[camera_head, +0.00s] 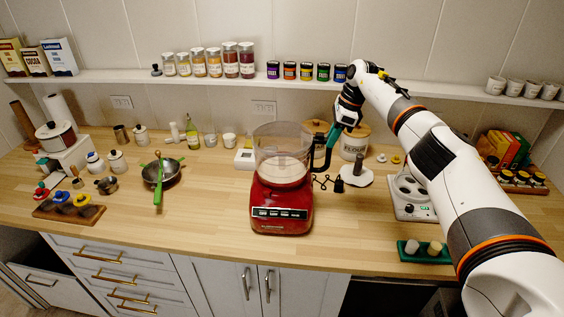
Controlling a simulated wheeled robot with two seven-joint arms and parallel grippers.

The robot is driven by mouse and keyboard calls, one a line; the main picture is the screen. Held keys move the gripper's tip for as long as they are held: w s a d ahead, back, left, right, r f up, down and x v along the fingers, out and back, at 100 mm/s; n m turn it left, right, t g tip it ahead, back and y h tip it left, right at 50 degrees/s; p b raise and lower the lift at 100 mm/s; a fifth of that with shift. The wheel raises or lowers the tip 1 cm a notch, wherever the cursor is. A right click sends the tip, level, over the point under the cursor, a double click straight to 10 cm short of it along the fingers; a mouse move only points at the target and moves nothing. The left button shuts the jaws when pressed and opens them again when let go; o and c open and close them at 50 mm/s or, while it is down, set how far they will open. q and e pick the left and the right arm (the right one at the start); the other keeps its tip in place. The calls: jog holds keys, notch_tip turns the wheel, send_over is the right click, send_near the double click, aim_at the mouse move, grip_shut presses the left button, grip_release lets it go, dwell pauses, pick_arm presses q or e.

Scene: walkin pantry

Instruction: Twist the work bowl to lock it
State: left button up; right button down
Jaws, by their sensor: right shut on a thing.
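The clear work bowl (267,151) sits upright on the red food processor base (281,207), near the middle of the wooden counter. A pale round piece shows low inside the bowl. The bowl's dark handle (324,154) points to the right. My right gripper (331,138) reaches down from the upper right and is shut on the upper part of the handle. Its fingertips are small and partly merged with the handle in this view. Whether the bowl is locked to the base cannot be told. My left gripper is not in view.
A white disc with a dark stem (357,175) and a FLOUR canister (355,143) stand right of the processor. A white appliance (412,195) and a green tray (424,251) lie farther right. A pan (169,173) is at left.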

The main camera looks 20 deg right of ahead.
jog(key=c, duration=1.3)
grip_release()
jog(key=shift+o, duration=0.2)
jog(key=s+a+p+v, duration=0.1)
jog(key=p+v, duration=0.3)
jog(key=v, duration=0.3)
jog(key=shift+r, duration=0.25)
jog(key=shift+d+f, duration=0.1)
